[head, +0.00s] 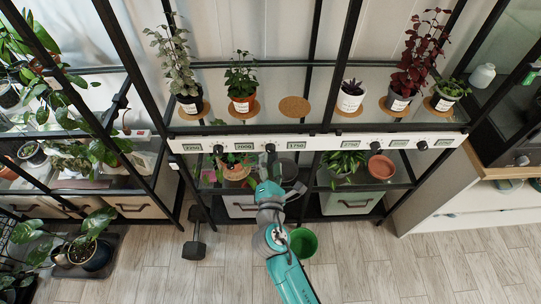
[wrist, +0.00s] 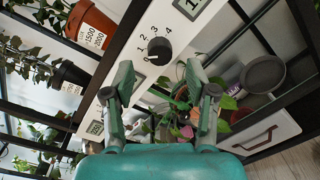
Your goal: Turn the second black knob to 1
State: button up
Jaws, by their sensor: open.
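The white control strip (head: 320,143) runs along the shelf's front edge and carries several black knobs and green-framed number labels. The first black knob from the left (head: 217,150) is clear of my arm. The second black knob (head: 270,148) is just beyond my gripper (head: 268,162), which partly covers that area. In the wrist view a round black knob (wrist: 159,47) sits ahead, with digits 0 to 4 around it. Its pale pointer seems to face the lower left, near 0, but is small. My gripper's fingers (wrist: 158,72) are apart, empty and short of the knob.
Above the strip, potted plants stand on cork mats, including a terracotta pot (head: 241,104); one cork mat (head: 294,107) is bare. Below are leafy plants, a terracotta bowl (head: 381,167) and a grey pot (wrist: 263,77). A green bucket (head: 303,243) stands on the floor beside my arm.

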jog(key=s, duration=0.8)
jog(key=shift+d+r, duration=0.2)
jog(key=shift+d, duration=0.05)
jog(key=shift+f, duration=0.1)
jog(key=s+d+f+m+g+y, duration=0.1)
jog(key=s+d+f+m+g, duration=0.1)
jog(key=s+d+f+m, duration=0.4)
jog(key=s+d+f+m+g+y, duration=0.1)
jog(key=s+d+f+m, duration=0.15)
jog(key=s+d, duration=0.65)
jog(key=s+d+r+m+h, duration=0.1)
jog(key=s+d+r+m, duration=0.1)
jog(key=s+r+m, duration=0.4)
jog(key=s+d+r+m+h, duration=0.2)
jog(key=s+r+m, duration=0.4)
jog(key=s+m, duration=0.6)
jog(key=shift+s+d, duration=0.85)
jog(key=shift+s, duration=0.4)
jog(key=shift+w+f, duration=0.1)
